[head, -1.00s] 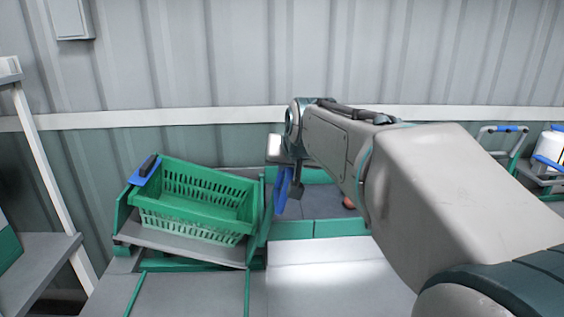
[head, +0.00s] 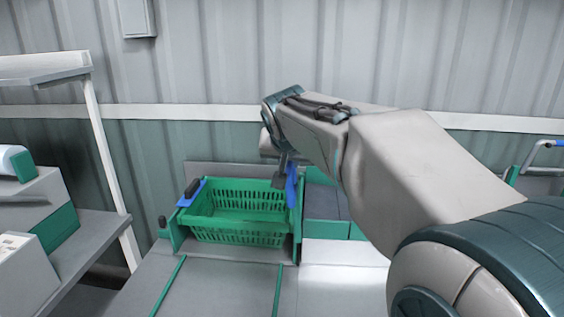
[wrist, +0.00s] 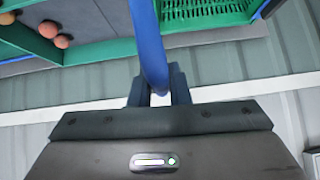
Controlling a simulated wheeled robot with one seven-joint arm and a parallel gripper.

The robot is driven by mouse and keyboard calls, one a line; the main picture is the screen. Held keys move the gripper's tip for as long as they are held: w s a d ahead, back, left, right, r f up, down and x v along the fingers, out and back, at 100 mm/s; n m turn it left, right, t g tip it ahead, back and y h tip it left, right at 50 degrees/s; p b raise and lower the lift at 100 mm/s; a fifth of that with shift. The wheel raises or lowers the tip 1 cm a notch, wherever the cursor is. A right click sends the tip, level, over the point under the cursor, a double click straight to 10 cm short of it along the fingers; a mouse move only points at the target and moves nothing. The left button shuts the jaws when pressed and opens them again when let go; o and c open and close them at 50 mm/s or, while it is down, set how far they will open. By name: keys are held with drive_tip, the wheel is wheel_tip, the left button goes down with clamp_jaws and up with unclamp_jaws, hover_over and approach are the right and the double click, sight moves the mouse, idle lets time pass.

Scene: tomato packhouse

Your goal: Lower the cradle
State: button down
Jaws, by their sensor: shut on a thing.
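The cradle (head: 298,243) shows in the head view as green side plates around a green slotted crate (head: 240,236). The crate looks empty and sits about level in it. A blue lever (head: 292,186) stands upright at the cradle's right side. My gripper (head: 282,180) is at this lever, and my arm comes in from the right. In the wrist view my gripper (wrist: 159,90) is shut on the blue lever (wrist: 149,40), which runs up from between the fingers. The cradle's bed under the crate is mostly hidden.
A blue bracket with a black grip (head: 192,190) is at the crate's left. Green-edged grey bins (head: 325,203) lie to the right; the wrist view shows several tomatoes (wrist: 48,29) there. A shelf frame (head: 108,165) stands left. The bench front (head: 220,290) is clear.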

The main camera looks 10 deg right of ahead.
drive_tip(key=shift+a, duration=0.2)
idle(0.3)
drive_tip(key=c, duration=1.4)
unclamp_jaws()
drive_tip(key=shift+a, duration=0.1)
drive_tip(key=shift+o, duration=0.2)
drive_tip(key=shift+a, duration=0.1)
drive_tip(key=shift+d+r, duration=0.1)
drive_tip(key=shift+d, duration=0.1)
drive_tip(key=v, duration=1.3)
drive_tip(key=shift+s+a+r+b, duration=0.2)
drive_tip(key=shift+s+b, duration=0.1)
drive_tip(key=shift+b, duration=0.15)
